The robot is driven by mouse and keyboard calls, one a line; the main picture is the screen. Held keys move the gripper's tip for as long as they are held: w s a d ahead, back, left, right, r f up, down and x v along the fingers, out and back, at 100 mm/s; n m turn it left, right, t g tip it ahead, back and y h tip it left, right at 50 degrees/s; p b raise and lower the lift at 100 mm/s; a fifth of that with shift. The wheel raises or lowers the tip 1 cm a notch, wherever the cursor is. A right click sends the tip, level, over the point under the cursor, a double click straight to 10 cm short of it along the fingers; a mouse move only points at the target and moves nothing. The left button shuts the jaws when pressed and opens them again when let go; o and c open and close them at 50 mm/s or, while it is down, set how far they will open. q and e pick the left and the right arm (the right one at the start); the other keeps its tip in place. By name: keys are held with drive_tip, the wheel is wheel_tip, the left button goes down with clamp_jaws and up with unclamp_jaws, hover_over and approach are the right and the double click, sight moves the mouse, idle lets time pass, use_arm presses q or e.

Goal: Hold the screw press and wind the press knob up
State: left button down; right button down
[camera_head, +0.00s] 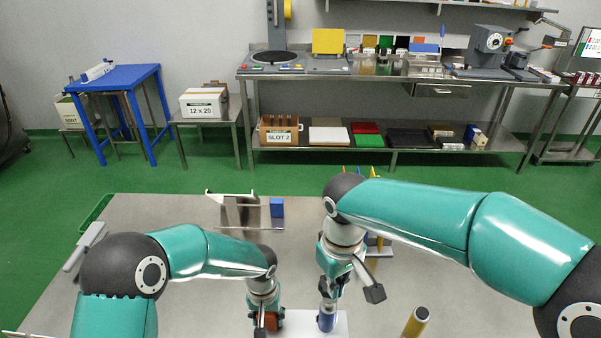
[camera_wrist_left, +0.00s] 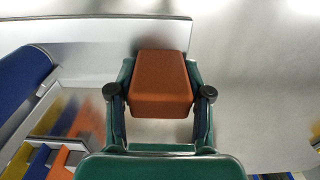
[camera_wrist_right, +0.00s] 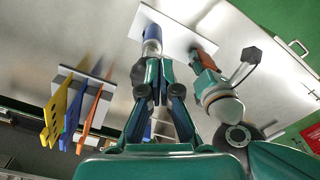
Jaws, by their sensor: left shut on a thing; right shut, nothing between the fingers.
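The screw press appears as a white base plate (camera_head: 340,318) with an orange-brown block (camera_head: 272,321) and a blue upright cylinder (camera_head: 326,320). My left gripper (camera_wrist_left: 160,94) is shut on the orange-brown block (camera_wrist_left: 162,75), one finger on each side. The lower press is cut off in the head view.
A rack with yellow, blue and orange upright plates (camera_wrist_right: 76,112) stands near my right arm. A yellow cylinder with a black top (camera_head: 415,322) is at the front right. A metal stand (camera_head: 240,212) and a blue block (camera_head: 277,207) are at the table's back.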

drive_tip(key=shift+s+f, duration=0.15)
drive_tip(key=shift+f, duration=1.55)
drive_tip(key=shift+d, duration=0.2)
drive_tip(key=shift+w+d+f, duration=0.1)
drive_tip(key=shift+w+d, duration=0.2)
drive_tip(key=shift+d, duration=0.1)
drive_tip(key=shift+d, duration=0.15)
drive_tip(key=shift+w+d+r, duration=0.2)
drive_tip(key=shift+w+d, duration=0.35)
